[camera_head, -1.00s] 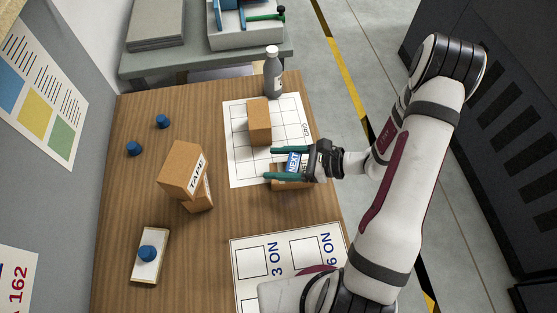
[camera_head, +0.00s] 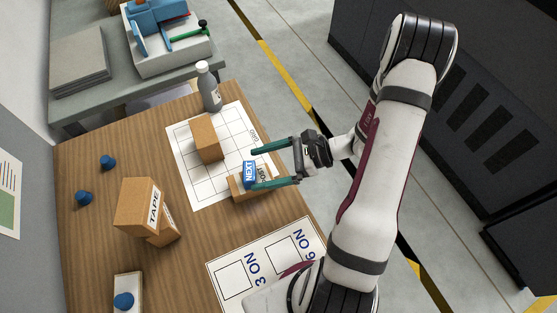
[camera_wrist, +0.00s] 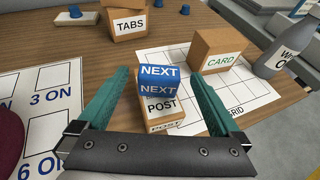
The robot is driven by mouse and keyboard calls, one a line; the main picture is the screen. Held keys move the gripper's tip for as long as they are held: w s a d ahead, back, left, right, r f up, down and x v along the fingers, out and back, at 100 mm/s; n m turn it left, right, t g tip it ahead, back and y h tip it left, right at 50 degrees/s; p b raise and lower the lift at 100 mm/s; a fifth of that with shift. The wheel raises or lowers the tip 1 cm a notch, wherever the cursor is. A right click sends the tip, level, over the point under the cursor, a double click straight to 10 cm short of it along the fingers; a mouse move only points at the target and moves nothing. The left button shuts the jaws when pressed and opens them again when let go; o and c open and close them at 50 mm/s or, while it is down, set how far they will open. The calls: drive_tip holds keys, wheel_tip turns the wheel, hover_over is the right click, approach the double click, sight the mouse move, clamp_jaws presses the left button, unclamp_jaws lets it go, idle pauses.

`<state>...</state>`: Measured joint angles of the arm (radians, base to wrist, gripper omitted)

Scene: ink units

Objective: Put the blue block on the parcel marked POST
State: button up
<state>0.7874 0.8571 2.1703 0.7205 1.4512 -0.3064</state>
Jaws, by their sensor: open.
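The blue block (camera_head: 249,174), marked NEXT, rests on top of the cardboard parcel marked POST (camera_head: 239,187). In the wrist view the blue block (camera_wrist: 160,81) sits on the parcel (camera_wrist: 162,106), whose POST label shows just below it. My gripper (camera_head: 252,169) is open, its green fingers apart on either side of the block. In the wrist view the gripper (camera_wrist: 160,75) shows a gap between each finger and the block. The block looks upright and level on the parcel.
A CARD box (camera_wrist: 217,50) stands on the white grid sheet (camera_head: 200,185), close to a grey bottle (camera_head: 208,88). Blue knobs (camera_head: 108,162) are on the left of the table. Bare wood lies between TAPE box and grid.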

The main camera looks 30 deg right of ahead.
drive_tip(key=v, duration=0.4)
drive_tip(key=s+a+r+n+g+h, duration=0.5)
drive_tip(key=s+a+r+n+g, duration=0.2)
drive_tip(key=a+r+n, duration=0.25)
drive_tip(key=s+r+n+t+h, duration=0.1)
drive_tip(key=s+r+n+h, duration=0.2)
drive_tip(key=s+n+h, duration=0.2)
drive_tip(key=s+n, duration=0.2)
drive_tip(key=s, duration=0.1)
drive_tip(key=shift+s+r+h, duration=0.2)
drive_tip(key=shift+r+h, duration=0.05)
drive_tip(key=shift+h, duration=0.15)
